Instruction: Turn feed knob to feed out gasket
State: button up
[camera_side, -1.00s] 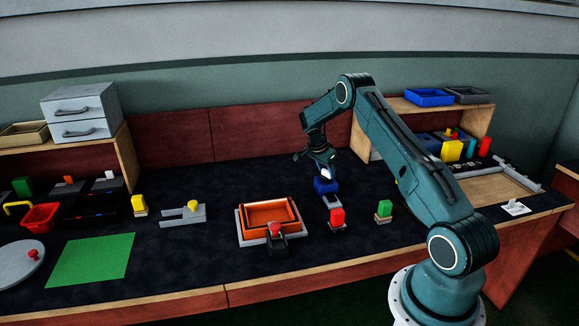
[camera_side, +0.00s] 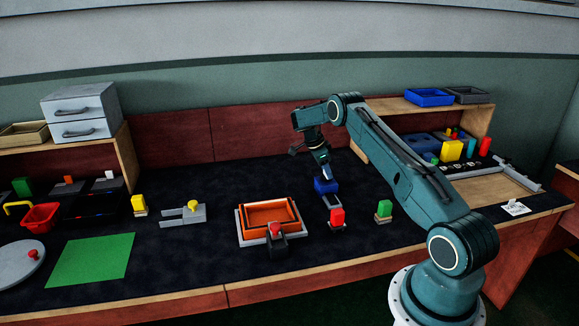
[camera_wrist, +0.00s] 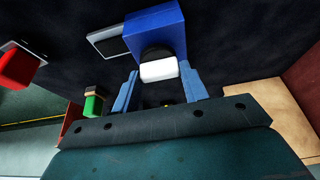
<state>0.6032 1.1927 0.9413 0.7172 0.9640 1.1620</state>
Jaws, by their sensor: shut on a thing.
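A blue feeder block (camera_side: 325,185) stands on the dark bench with a pale plate (camera_side: 334,202) at its front. In the wrist view the blue block (camera_wrist: 158,28) has a black round part with a white knob (camera_wrist: 158,70) on it. My gripper (camera_side: 324,174) is at the top of the block. In the wrist view my blue fingers (camera_wrist: 158,80) stand on both sides of the white knob and are shut on it. The grey plate (camera_wrist: 111,40) shows beside the block. I cannot make out a gasket.
An orange tray (camera_side: 243,225) is to the left. A wooden shelf (camera_side: 395,107) is behind. Bare bench lies left of the feeder.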

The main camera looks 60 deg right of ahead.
jog(key=o, duration=1)
jog(key=shift+r, duration=0.15)
jog(key=v, duration=0.7)
jog(key=shift+w+a+r, duration=0.1)
jog(key=shift+r, duration=0.1)
